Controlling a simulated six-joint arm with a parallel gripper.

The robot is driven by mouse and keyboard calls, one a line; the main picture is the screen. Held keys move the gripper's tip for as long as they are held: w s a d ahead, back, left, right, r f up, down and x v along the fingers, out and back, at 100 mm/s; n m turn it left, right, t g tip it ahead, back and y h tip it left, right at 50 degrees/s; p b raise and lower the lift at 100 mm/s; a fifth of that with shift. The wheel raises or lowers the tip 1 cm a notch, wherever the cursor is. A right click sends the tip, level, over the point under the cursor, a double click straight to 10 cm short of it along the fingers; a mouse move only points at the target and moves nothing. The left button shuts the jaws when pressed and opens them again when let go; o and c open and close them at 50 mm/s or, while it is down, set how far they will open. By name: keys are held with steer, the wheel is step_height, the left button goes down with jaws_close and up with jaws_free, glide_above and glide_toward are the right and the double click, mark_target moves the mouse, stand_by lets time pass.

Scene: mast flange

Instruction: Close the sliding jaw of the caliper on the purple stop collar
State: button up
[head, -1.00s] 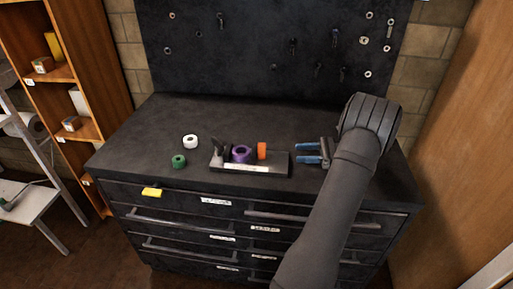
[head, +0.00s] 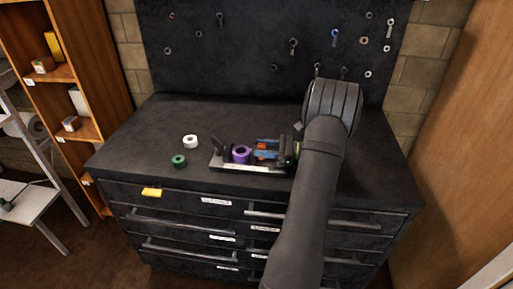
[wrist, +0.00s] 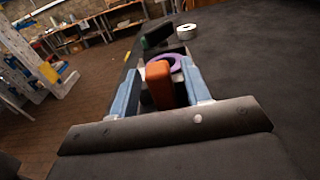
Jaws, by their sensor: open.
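The caliper (head: 228,165) is a dark bar with a pale scale strip, lying on the bench top. An upright fixed jaw (head: 221,144) stands at its left end. The purple stop collar (head: 240,154) sits on it, right of the fixed jaw; it also shows in the wrist view (wrist: 178,61). The orange sliding jaw (head: 262,153) is right of the collar; in the wrist view the orange block (wrist: 159,80) stands between my two blue fingers. My gripper (head: 267,148) is open around the orange jaw, one finger on each side. Contact with it cannot be told.
A white ring (head: 190,141) and a green ring (head: 178,161) lie on the bench left of the caliper. A dark pegboard (head: 270,50) with hung tools rises behind. The bench's left part is clear.

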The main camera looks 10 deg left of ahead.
steer(key=shift+a, duration=1.15)
jaws_close()
steer(key=shift+a, duration=0.6)
jaws_free()
steer(key=d, duration=1.7)
steer(key=shift+w+d, duration=0.1)
steer(key=shift+d, duration=0.15)
